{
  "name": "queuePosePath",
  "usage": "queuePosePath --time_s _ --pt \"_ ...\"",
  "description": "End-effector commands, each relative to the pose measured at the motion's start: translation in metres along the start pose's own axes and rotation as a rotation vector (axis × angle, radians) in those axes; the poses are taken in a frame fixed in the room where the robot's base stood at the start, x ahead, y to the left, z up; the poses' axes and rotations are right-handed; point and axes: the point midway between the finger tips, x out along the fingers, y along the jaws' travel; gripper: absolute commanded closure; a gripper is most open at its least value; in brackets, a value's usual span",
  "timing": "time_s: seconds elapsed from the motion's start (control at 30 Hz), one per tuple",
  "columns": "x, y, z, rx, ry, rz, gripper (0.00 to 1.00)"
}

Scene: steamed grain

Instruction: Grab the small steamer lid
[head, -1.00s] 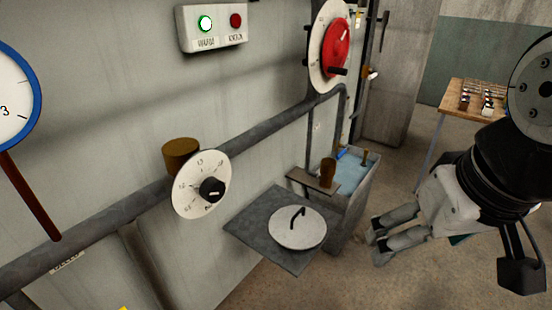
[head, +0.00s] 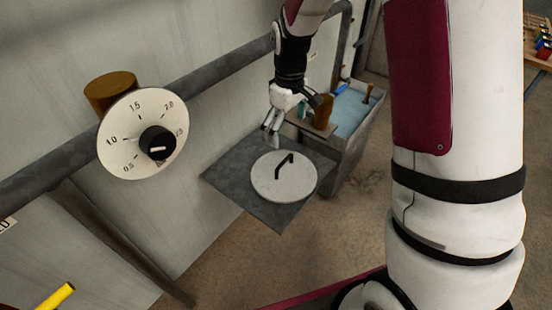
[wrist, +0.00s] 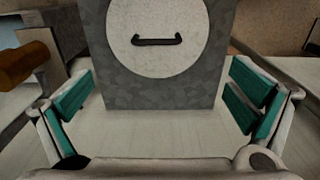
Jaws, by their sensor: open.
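The small steamer lid (head: 284,178) is a pale round disc with a dark bar handle (head: 285,164). It lies flat on a dark grey square plate (head: 225,178) fixed by the wall. My gripper (head: 271,138) is above the plate's back edge, to the upper left of the lid, apart from it. In the wrist view my gripper (wrist: 155,108) is open, with green pads wide apart and nothing between them. The lid also shows in the wrist view (wrist: 158,58), beyond the fingertips, its handle running crosswise.
A water basin (head: 350,110) and a small shelf with a brown cylinder (head: 323,111) stand just behind and right of the plate. A pipe (head: 215,82) runs along the wall, with a numbered dial (head: 120,140) on the left. Open floor lies in front of the plate.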

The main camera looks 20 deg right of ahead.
Motion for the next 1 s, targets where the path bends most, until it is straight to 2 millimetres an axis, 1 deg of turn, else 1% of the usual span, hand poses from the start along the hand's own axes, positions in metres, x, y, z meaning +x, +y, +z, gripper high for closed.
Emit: queuePosePath --time_s 0.03,0.27,0.5,0.6,0.87,1.0 --pt "0.012 0.003 -0.004 -0.012 -0.007 -0.004 0.00" --pt "0.040 0.005 -0.008 -0.035 -0.018 -0.011 0.00" --pt "0.085 0.005 -0.006 -0.032 -0.018 -0.012 0.00" --pt "0.100 0.005 -0.007 -0.032 -0.017 -0.011 0.00" --pt "0.117 0.005 -0.006 -0.033 -0.017 -0.010 0.00" --pt "0.137 0.005 -0.007 -0.032 -0.018 -0.011 0.00"
